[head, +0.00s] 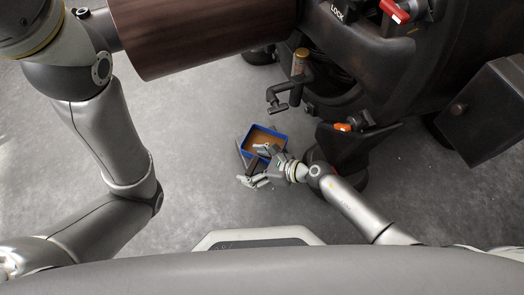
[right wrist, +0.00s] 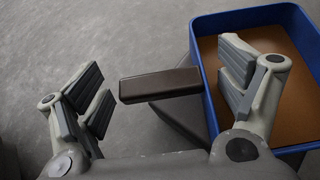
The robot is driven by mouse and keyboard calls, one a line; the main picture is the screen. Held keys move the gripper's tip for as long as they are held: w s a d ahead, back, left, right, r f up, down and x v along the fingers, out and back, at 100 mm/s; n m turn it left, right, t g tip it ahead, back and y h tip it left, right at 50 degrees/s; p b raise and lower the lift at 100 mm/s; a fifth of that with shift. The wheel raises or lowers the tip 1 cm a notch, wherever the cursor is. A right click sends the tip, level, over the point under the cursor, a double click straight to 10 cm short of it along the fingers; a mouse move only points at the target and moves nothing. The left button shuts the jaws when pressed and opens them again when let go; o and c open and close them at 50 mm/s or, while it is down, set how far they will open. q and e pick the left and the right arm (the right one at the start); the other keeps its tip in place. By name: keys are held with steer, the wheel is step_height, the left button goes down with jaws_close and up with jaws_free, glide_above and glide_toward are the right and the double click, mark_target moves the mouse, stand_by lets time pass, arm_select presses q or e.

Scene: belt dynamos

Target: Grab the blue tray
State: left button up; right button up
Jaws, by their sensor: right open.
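The blue tray (head: 270,131) sits low, below the black machine, in the head view. It has blue walls and a brown-orange inside, and it fills the right side of the right wrist view (right wrist: 204,85). My right gripper (head: 255,166) is open at the tray's near side. In the right wrist view (right wrist: 165,82), one finger overlaps the tray's inside and the other is outside it. A dark brown bar (right wrist: 160,85) by the tray's wall shows between the fingers. I cannot tell whether either finger touches anything. My left arm shows, but its gripper is out of the picture.
A black machine (head: 350,65) with a red lever (head: 395,11) and an orange part (head: 343,127) stands to the right of the tray. A large brown cylinder (head: 205,35) lies across the top. The grey floor (head: 200,130) left of the tray is clear.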

steer(key=c, duration=1.1)
steer(key=shift+c, duration=0.3)
steer(key=shift+r, duration=0.1)
